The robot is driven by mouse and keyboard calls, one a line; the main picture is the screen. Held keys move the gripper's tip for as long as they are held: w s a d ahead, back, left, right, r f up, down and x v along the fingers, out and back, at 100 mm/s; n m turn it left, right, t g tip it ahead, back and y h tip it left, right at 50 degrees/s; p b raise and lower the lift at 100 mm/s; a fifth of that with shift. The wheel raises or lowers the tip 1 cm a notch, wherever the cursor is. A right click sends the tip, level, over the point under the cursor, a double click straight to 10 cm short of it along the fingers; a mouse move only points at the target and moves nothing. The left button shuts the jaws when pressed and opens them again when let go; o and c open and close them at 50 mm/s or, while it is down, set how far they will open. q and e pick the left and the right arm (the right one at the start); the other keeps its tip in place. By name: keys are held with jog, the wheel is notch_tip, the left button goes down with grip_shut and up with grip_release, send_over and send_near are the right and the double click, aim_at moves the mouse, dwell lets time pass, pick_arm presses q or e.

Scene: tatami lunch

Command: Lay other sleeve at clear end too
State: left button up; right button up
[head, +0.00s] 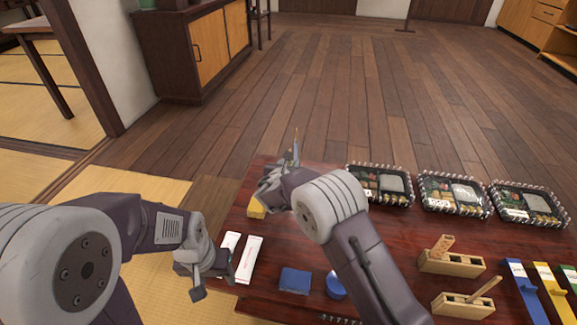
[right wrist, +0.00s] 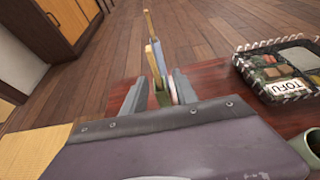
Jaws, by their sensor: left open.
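Two white paper sleeves with red marks lie side by side at the table's left end: one (head: 229,246), partly hidden by my left gripper, and the other (head: 249,260) just to its right. My left gripper (head: 213,284) is open at the left table edge, beside the left sleeve; I cannot tell whether it touches. My right gripper (head: 276,176) is over the table's far left corner. In the right wrist view its fingers (right wrist: 160,88) stand apart. Upright sticks (right wrist: 155,55) and a small green object (right wrist: 162,99) show between or beyond them; I see no clear grip.
A yellow object (head: 256,208) sits near the right gripper. A blue block (head: 294,281) and a round blue item (head: 336,286) lie right of the sleeves. Bento trays (head: 453,208) line the far edge. Wooden blocks (head: 451,263) and coloured strips (head: 553,291) fill the right side.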

jog(key=p+v, duration=0.4)
jog(key=v, duration=0.8)
jog(key=shift+p, duration=0.3)
jog(key=shift+r, duration=0.15)
jog(key=s+d+f+m+g+h, duration=0.2)
jog(key=s+d+m+g, duration=0.3)
jog(key=s+d+m, duration=0.4)
jog(key=s+d+f+m+g+h, duration=0.15)
jog(key=s+d+m+g, duration=0.25)
jog(key=d+m, duration=0.55)
jog(key=s+d+f+m+g+y, duration=0.1)
jog(key=s+m+g+y, duration=0.2)
jog(key=s+m, duration=0.9)
jog(key=m+y, duration=0.3)
jog(key=shift+s+d+m, duration=0.2)
jog(key=shift+s+m, duration=0.05)
jog(key=shift+m, duration=0.1)
